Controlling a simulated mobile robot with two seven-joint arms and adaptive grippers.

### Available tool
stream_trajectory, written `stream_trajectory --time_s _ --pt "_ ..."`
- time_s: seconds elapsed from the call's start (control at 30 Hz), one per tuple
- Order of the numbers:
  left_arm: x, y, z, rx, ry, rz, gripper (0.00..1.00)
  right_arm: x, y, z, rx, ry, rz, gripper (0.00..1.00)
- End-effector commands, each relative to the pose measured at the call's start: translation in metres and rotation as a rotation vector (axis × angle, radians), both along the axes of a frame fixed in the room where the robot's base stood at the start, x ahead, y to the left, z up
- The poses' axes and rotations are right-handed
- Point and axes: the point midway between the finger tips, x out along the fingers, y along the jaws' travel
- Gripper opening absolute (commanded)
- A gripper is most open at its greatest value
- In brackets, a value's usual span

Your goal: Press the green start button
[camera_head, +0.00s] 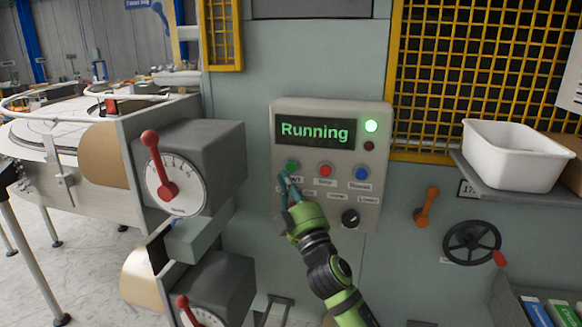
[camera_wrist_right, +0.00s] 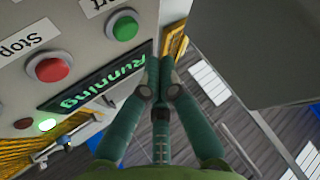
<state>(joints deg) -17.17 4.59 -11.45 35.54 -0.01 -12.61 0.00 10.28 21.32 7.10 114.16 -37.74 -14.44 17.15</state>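The green start button (camera_head: 292,166) is on the grey control panel (camera_head: 341,106), at the left end of a row of buttons. It also shows in the right wrist view (camera_wrist_right: 125,27). The panel's display (camera_head: 314,131) reads "Running" and a green lamp (camera_head: 371,126) beside it is lit. My right gripper (camera_head: 285,177) is at the panel, its fingertips just below and left of the green button. In the wrist view its fingertips (camera_wrist_right: 160,60) meet with nothing between them, beside the button. I cannot tell whether they touch the panel. My left gripper is not in view.
A red stop button (camera_head: 326,170) and a blue button (camera_head: 361,173) sit right of the green one, with a black knob (camera_head: 350,218) below. A grey box with a red lever (camera_head: 158,165) juts out at left. A white bin (camera_head: 513,153) stands on a shelf at right.

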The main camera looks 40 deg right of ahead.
Motion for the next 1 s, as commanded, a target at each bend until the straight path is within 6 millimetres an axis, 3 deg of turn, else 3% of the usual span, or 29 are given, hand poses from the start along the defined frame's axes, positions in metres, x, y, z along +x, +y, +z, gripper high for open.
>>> stream_trajectory --time_s 0.3,1.0 --pt "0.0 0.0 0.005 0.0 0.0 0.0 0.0 -0.017 0.02 0.0 0.002 0.0 0.001 0.0" --pt "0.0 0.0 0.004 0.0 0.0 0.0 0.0 -0.018 0.021 0.0 0.0 0.0 0.0 0.0"
